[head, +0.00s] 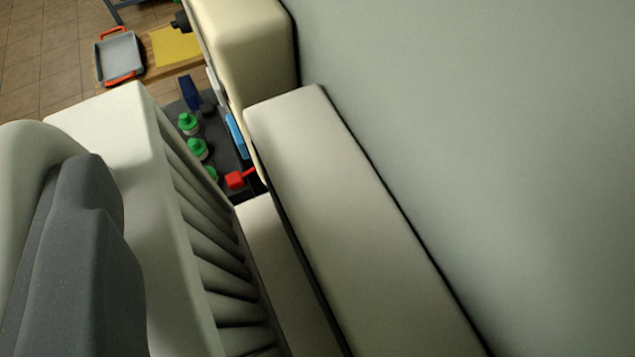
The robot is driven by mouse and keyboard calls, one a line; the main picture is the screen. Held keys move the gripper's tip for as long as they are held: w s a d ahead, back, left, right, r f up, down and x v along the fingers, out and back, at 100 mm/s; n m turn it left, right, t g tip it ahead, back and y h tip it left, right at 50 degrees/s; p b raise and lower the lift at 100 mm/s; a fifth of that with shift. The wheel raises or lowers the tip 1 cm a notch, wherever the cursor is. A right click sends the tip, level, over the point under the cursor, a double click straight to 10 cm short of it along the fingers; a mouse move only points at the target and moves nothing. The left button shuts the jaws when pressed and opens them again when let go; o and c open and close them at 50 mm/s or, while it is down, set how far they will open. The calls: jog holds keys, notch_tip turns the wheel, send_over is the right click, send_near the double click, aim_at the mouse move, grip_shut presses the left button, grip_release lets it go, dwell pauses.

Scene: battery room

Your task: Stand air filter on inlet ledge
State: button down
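The air filter (135,150) is a cream frame with pale pleats on its right side, large at the left of the head view. My gripper (85,245) shows as one dark grey finger against the filter's near left side; the other finger is hidden. It appears shut on the filter, which looks held up, tilted in the picture. A long cream block (345,215), possibly the inlet ledge or its housing, runs along the wall to the right. A lower pale strip (275,255) lies between it and the filter. Whether the filter touches this strip cannot be told.
A grey-green wall (500,130) fills the right. A cream casing (250,55) stands beyond the block. Far below are green-capped bottles (197,149), a red item (236,180), a blue item (236,135), a grey tray with orange handles (118,58) and a yellow sheet (174,46).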

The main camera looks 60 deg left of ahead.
aim_at(193, 277)
jog(key=shift+w+d+f+p, duration=0.1)
jog(key=shift+w+f+p, duration=0.4)
jog(key=shift+f, duration=0.45)
jog(key=shift+w+f+p, duration=0.3)
jog(key=shift+w+f, duration=0.3)
jog(key=shift+f, duration=0.3)
jog(key=c, duration=1.5)
grip_release()
jog(key=shift+o, duration=0.2)
jog(key=shift+d, duration=0.1)
jog(key=b+v, duration=0.3)
jog(key=v, duration=0.8)
jog(key=shift+d+r, duration=0.15)
jog(key=shift+d, duration=0.25)
